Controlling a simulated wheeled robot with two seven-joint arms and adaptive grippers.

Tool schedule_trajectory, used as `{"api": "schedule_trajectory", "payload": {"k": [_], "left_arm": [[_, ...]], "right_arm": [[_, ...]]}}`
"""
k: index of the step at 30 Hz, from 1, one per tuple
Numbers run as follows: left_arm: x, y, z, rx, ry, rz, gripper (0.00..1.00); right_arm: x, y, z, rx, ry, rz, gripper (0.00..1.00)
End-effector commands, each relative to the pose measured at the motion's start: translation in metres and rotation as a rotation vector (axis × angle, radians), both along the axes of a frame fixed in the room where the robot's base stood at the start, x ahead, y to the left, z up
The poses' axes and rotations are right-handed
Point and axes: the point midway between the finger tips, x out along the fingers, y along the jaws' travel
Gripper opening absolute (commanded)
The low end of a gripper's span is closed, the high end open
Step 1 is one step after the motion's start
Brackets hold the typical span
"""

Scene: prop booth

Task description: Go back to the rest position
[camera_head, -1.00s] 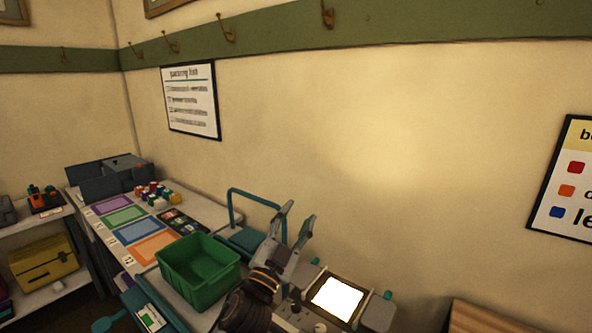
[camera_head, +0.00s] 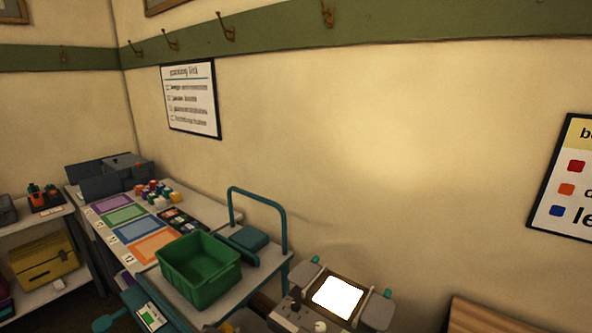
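Neither of my grippers is in view. Whether they are open or shut does not show. The green bin (camera_head: 200,287) stands on the near end of the work surface and looks empty inside. A device with a bright white panel (camera_head: 338,297) stands at the bottom centre, with a small knob and stick beside the panel.
Coloured mats (camera_head: 131,229) lie along the table, with several small coloured blocks (camera_head: 158,192) behind them. A teal upright handle (camera_head: 284,225) rises beside the bin. A yellow box (camera_head: 42,262) sits on the left shelf. A wooden top (camera_head: 488,317) shows at lower right.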

Motion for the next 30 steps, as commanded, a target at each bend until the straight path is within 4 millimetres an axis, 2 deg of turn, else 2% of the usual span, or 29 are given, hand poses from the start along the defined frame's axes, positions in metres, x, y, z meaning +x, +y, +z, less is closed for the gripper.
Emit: {"api": "schedule_trajectory", "payload": {"k": [3,6,15,24,30], "left_arm": [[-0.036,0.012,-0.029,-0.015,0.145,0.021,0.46],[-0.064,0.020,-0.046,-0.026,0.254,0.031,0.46],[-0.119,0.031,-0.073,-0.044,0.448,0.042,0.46],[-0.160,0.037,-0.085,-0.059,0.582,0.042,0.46],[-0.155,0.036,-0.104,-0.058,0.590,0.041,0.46]], "right_arm": [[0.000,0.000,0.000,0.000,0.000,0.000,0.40],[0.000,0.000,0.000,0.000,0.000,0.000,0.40],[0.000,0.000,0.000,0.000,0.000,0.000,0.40],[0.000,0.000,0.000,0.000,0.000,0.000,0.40],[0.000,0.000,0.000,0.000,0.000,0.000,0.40]]}}
